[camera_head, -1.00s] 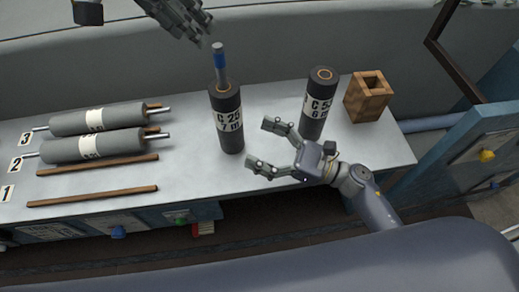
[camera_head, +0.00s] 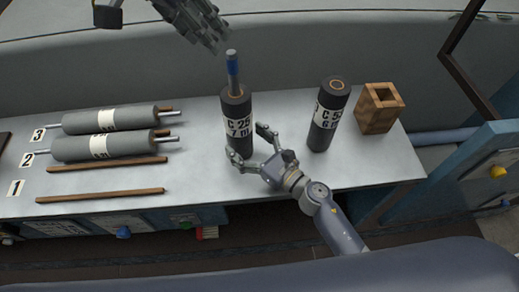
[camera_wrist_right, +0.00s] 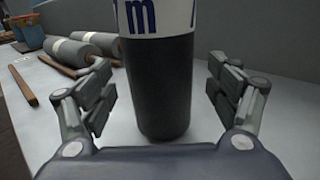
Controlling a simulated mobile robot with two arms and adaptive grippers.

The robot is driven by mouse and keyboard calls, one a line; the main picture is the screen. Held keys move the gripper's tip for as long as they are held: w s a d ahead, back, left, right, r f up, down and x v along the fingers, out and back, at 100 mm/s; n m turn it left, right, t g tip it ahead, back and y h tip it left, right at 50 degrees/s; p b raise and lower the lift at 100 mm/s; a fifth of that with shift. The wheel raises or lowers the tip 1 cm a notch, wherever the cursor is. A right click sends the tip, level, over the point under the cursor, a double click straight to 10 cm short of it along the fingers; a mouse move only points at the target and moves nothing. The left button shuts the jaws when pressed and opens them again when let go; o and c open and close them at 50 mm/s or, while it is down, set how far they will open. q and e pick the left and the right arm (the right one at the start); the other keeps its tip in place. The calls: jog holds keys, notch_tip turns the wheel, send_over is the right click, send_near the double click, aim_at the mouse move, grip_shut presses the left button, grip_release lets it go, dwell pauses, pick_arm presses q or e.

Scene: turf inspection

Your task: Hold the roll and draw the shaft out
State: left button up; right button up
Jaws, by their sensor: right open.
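A dark roll with a white label reading C 25 (camera_head: 238,112) stands upright on the bench. A shaft (camera_head: 232,68) with a blue band and a metal tip sticks up out of its top. My right gripper (camera_head: 252,140) is open, low at the roll's front right side. In the right wrist view the roll's lower part (camera_wrist_right: 162,85) stands between the two open fingers, with gaps visible on both sides. My left gripper (camera_head: 207,28) is above and to the left of the shaft's tip, apart from it. Its fingers overlap in the picture, so its opening is unclear.
A second upright roll (camera_head: 328,115), with no shaft showing, and a wooden block with a square hole (camera_head: 380,108) stand to the right. Two rolls with shafts (camera_head: 110,118) lie at the left beside wooden rails (camera_head: 100,195). A grey wall rises behind the bench (camera_head: 205,185).

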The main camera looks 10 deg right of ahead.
aim_at(234, 74)
jog(key=shift+x, duration=1.5)
jog(key=c, duration=1.4)
pick_arm(q)
jog(key=shift+o, duration=0.3)
pick_arm(e)
jog(key=shift+c, duration=1.4)
pick_arm(q)
jog(key=shift+o, duration=0.6)
jog(key=w+d+m+g+y, duration=0.1)
jog(key=w+d+f+m+g+y, duration=0.1)
jog(key=m, duration=0.1)
jog(key=w+d+m+g+y, duration=0.1)
jog(key=shift+w+d+f+m, duration=0.2)
jog(key=shift+w+d+m, duration=0.1)
jog(key=shift+d, duration=0.1)
jog(key=shift+w+d+r+m+g+y, duration=0.15)
jog(key=shift+w+d+m+g+y, duration=0.15)
jog(key=shift+m+g+y, duration=0.35)
notch_tip(234, 74, down, 12)
